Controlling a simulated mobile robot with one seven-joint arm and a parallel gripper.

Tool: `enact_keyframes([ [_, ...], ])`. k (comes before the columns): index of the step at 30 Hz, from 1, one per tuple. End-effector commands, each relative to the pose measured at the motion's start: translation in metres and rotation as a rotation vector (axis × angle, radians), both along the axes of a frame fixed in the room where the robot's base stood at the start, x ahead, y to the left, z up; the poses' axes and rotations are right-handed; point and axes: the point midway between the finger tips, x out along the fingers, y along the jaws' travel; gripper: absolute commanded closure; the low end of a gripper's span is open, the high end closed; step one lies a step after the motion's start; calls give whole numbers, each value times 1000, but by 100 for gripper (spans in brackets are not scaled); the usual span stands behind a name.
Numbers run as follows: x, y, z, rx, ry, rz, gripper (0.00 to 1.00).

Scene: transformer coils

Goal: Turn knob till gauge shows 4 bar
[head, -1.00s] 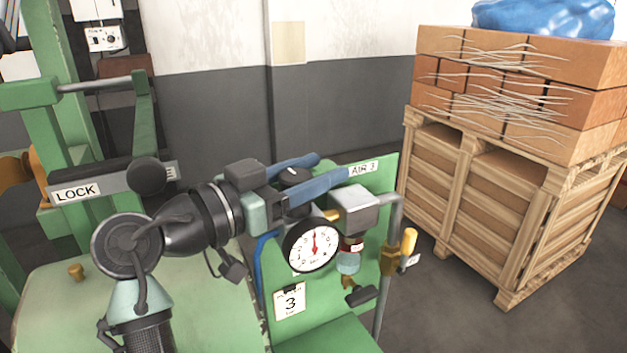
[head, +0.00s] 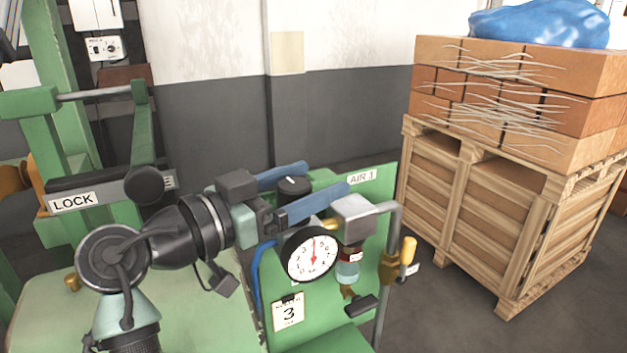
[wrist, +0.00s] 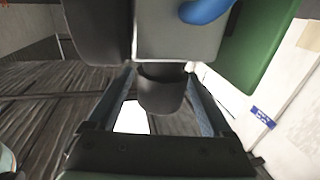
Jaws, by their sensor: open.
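The round white gauge (head: 311,254) faces me on the green panel (head: 372,195); its red needle points about straight up, and its small numbers are hard to read. A black knob (head: 293,187) with a light mark on top stands above and left of the gauge. My gripper (head: 327,178) comes in from the left with its two blue fingers open, one on the far side and one on the near side of the knob. In the wrist view the dark knob (wrist: 160,95) sits between the spread fingers, with gaps visible beside it.
A grey block (head: 352,212) with a bent pipe and a yellow-handled valve (head: 408,250) stand right of the gauge. A wooden crate (head: 480,210) bearing boxes stands right.

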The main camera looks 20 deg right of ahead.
Motion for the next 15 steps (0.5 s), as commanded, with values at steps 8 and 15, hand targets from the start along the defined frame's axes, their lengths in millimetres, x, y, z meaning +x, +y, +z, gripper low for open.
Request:
enact_keyframes([
  [8,-15,58,-3,0,-3,6,16],
  [15,-28,100,-2,1,-2,2,16],
])
